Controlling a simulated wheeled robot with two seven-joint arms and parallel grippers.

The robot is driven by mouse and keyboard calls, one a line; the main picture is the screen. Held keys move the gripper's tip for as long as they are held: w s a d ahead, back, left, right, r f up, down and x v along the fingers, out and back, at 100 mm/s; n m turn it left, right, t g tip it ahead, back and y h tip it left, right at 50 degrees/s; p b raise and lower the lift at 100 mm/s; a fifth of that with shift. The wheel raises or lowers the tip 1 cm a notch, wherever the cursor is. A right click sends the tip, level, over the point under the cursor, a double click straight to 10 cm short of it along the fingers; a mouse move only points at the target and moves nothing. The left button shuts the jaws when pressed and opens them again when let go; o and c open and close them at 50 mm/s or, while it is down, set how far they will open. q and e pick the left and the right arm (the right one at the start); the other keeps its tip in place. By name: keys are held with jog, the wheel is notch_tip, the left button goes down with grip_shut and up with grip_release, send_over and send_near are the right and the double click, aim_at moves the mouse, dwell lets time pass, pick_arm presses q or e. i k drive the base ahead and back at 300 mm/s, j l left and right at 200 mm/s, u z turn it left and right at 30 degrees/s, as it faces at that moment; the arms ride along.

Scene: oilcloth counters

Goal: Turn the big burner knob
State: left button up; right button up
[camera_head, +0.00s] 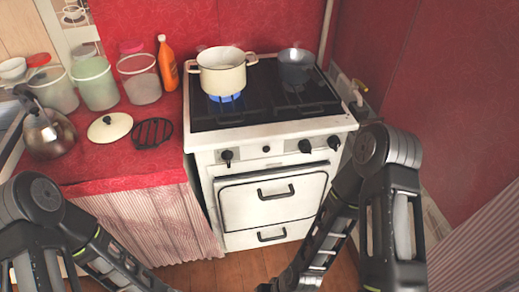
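A white stove (268,196) stands in the middle, with a black hob on top. I cannot tell which knob belongs to the big burner. A blue flame (225,98) burns under a cream pot (222,75) on the left of the hob. My two arms come in at the lower left and the right. Both grippers are outside the picture, and no arm touches a knob.
A dark pot (295,66) sits at the back right of the hob. The red counter (95,165) at left holds a kettle (48,131), canisters, an orange bottle (167,63), a lid (110,127) and a black trivet (153,133). Two handled doors are below the knobs.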

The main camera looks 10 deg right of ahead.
aim_at(304, 145)
jog(key=k+l, duration=1)
